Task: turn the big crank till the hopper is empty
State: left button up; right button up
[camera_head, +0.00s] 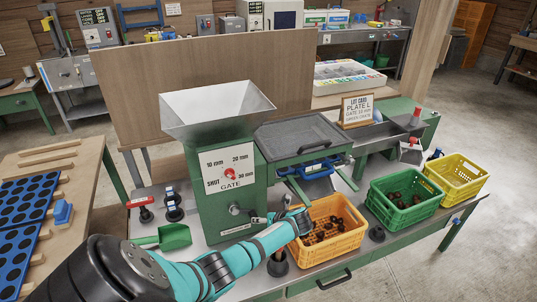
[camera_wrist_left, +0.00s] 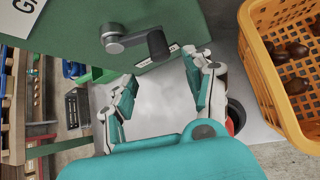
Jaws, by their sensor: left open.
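The grey metal hopper (camera_head: 217,108) sits on a green machine body (camera_head: 225,195). Its visible inner walls are bare grey, and its bottom is hidden. The big crank has a round hub (camera_head: 235,209) on the machine's front. In the left wrist view the crank (camera_wrist_left: 130,40) shows a metal arm and a dark handle (camera_wrist_left: 157,45). My left gripper (camera_head: 290,214) is right of the crank, by the orange crate. In the left wrist view its fingers (camera_wrist_left: 160,78) are spread and empty, just short of the handle. My right gripper is not in view.
An orange crate (camera_head: 346,242) with chestnuts stands close right of my gripper. A green crate (camera_head: 407,215) with chestnuts and a yellow crate (camera_head: 465,170) stand further right. A gate dial (camera_head: 230,174) is above the crank.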

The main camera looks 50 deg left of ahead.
pick_arm(q)
jog(key=shift+v, duration=1.5)
